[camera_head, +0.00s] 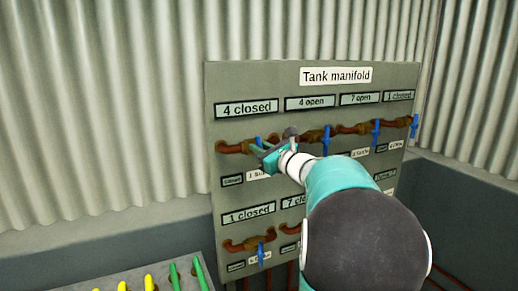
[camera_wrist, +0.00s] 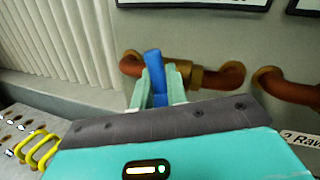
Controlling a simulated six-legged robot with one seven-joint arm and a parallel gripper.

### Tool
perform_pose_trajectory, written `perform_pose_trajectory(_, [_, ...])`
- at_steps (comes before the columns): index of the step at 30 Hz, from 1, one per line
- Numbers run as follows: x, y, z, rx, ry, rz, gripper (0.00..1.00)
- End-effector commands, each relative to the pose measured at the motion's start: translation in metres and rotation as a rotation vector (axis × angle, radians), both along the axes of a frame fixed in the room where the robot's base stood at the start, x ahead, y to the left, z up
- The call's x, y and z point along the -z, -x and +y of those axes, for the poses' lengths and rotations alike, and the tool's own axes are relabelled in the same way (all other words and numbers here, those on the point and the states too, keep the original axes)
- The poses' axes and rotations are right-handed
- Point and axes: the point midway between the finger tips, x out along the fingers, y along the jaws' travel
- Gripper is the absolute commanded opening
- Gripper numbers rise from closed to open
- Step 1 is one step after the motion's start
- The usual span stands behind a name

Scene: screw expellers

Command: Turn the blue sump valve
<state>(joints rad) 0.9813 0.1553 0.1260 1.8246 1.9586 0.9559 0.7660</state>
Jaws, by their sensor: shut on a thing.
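The Tank manifold panel (camera_head: 290,100) stands ahead, with brown pipes and blue valve handles in two rows. The blue valve handle at the upper left (camera_head: 259,140) sits under the "4 closed" display (camera_head: 246,107). Its lower label (camera_head: 257,176) is partly hidden and seems to begin "1 Su". My gripper (camera_head: 266,155) is at this handle. In the wrist view the blue handle (camera_wrist: 153,66) stands between my two pale green fingers, which are shut on it, beside a brass valve body (camera_wrist: 185,72). The handle's lower part is hidden by my gripper.
Other blue handles (camera_head: 326,138) and (camera_head: 376,132) are to the right in the same row. A lower-row valve (camera_head: 261,252) hangs under "1 closed". A rack with yellow and green pegs (camera_head: 149,282) is at the lower left. My arm hides the panel's lower right.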

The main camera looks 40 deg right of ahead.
Motion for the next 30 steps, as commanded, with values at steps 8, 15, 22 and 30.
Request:
perform_pose_trajectory(8, [0.0005, 0.001, -0.003, 0.0, -0.164, -0.047, 0.0])
perform_pose_trajectory(15, [0.0004, 0.0016, -0.0046, 0.001, -0.24, -0.069, 0.0])
perform_pose_trajectory(22, [0.0005, 0.0019, -0.005, 0.001, -0.255, -0.073, 0.0])
perform_pose_trajectory(30, [0.0005, 0.0019, -0.0051, 0.002, -0.254, -0.072, 0.25])
